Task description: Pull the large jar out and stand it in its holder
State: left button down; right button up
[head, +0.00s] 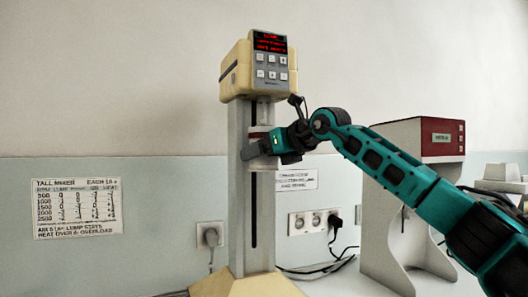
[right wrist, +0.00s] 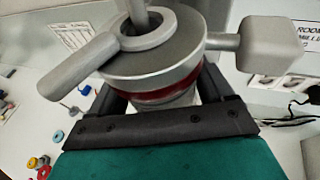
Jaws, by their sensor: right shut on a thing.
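In the head view, my right gripper (head: 268,146) is at the front of a tall mixer's grey column, below its cream head (head: 238,72). It is shut on the jar, a pale cylinder (head: 262,164) largely hidden behind the fingers. In the right wrist view, the black fingers (right wrist: 164,92) stand on both sides of the jar's red band (right wrist: 166,93). A grey metal top (right wrist: 140,62) sits above the band, with a lever (right wrist: 82,67) at left and a block (right wrist: 270,44) at right. A shaft enters its middle. I cannot identify the jar's holder. My left gripper is not in view.
Sockets with black cables (head: 314,222) are on the wall. A wall chart (head: 78,208) hangs at left. Small coloured pieces (right wrist: 40,163) lie low at left in the wrist view.

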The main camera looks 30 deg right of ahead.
aim_at(272, 169)
jog(key=c, duration=0.4)
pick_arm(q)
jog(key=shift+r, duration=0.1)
pick_arm(e)
jog(key=shift+o, duration=0.2)
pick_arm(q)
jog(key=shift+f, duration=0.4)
pick_arm(e)
jog(key=shift+f, duration=0.3)
jog(key=shift+f+b, duration=0.25)
jog(key=shift+b, duration=0.2)
jog(key=shift+f+b, duration=0.85)
jog(key=shift+f, duration=0.15)
jog(key=shift+f+b, duration=0.5)
jog(key=shift+f, duration=0.15)
pick_arm(q)
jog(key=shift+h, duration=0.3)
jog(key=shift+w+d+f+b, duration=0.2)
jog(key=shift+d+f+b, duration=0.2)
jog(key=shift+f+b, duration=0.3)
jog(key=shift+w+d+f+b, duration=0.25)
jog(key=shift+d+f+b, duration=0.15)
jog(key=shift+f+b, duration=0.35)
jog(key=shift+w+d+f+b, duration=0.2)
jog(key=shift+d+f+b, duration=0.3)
jog(key=shift+b, duration=0.3)
pick_arm(e)
jog(key=shift+f, duration=2.75)
